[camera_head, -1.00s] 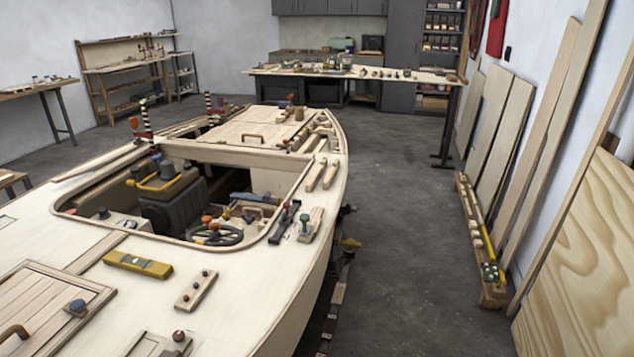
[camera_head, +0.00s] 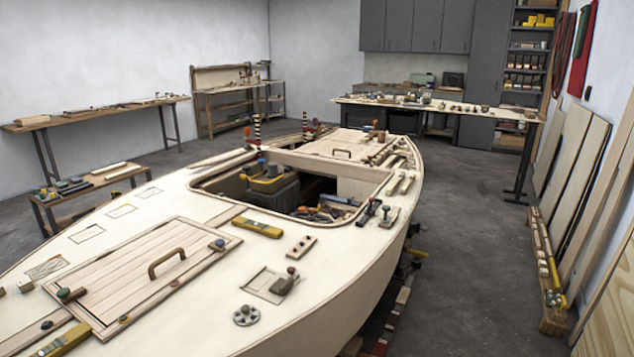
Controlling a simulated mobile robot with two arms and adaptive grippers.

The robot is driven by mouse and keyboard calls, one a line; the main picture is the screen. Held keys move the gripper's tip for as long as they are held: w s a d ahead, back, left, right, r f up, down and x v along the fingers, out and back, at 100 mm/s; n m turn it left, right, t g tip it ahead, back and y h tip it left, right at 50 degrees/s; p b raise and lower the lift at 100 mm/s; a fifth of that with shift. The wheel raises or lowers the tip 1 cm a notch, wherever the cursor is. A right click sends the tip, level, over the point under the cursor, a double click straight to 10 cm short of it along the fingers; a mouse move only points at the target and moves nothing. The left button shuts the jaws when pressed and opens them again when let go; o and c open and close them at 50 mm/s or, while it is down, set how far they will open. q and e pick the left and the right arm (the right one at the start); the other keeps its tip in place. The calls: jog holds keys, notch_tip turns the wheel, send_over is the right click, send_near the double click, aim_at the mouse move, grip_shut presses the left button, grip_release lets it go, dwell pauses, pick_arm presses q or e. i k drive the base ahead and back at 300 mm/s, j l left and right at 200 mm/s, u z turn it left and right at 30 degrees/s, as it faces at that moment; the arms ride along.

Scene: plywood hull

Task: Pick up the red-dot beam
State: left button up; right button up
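The plywood hull (camera_head: 330,290) fills the middle and front of the head view. I cannot make out a beam with a clear red dot. A short wooden block with several dark dots (camera_head: 301,247) lies on the deck right of the cockpit's near edge; the dots' colour is hard to tell. Small wooden pieces (camera_head: 400,184) lie on the deck right of the cockpit, too small to show any mark. Neither of my grippers is in view.
A yellow tool (camera_head: 257,228) and a slatted hatch with a handle (camera_head: 140,280) are on the deck. A low bench (camera_head: 90,185) stands left, and a long worktable (camera_head: 440,107) at the back. Grey floor right of the hull (camera_head: 470,270) is clear; boards lean on the right wall.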

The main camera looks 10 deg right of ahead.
aim_at(398, 180)
jog(key=i+l+u, duration=0.2)
jog(key=l+u, duration=0.15)
jog(key=u, duration=0.15)
jog(key=i+l+u, duration=0.1)
jog(key=l+u, duration=0.25)
jog(key=u, duration=0.15)
jog(key=l+u, duration=0.45)
jog(key=l, duration=1.7)
jog(key=i+l, duration=0.15)
jog(key=l, duration=1.5)
